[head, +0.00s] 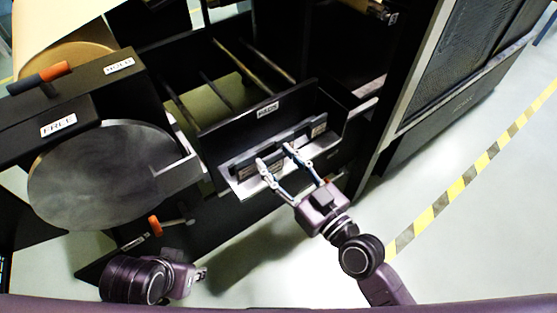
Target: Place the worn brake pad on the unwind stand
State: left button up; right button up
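The unwind stand (85,100) is the black frame at left, with labels reading HOLD and FREE and a large grey disc (95,175). My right gripper (277,156) has its two fingers spread apart at the front of a grey ledge (240,188) on a black panel. Dark flat pieces (243,164) and (319,127) lie along this ledge, on either side of the fingertips. I cannot tell which one is the worn brake pad.
An orange-handled lever (40,78) sits on top of the stand, and another orange-tipped handle (154,226) is below the disc. A black cabinet (450,90) stands at right. A yellow-black floor stripe (450,195) runs beside it, with clear floor around.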

jog(key=shift+o, duration=1.1)
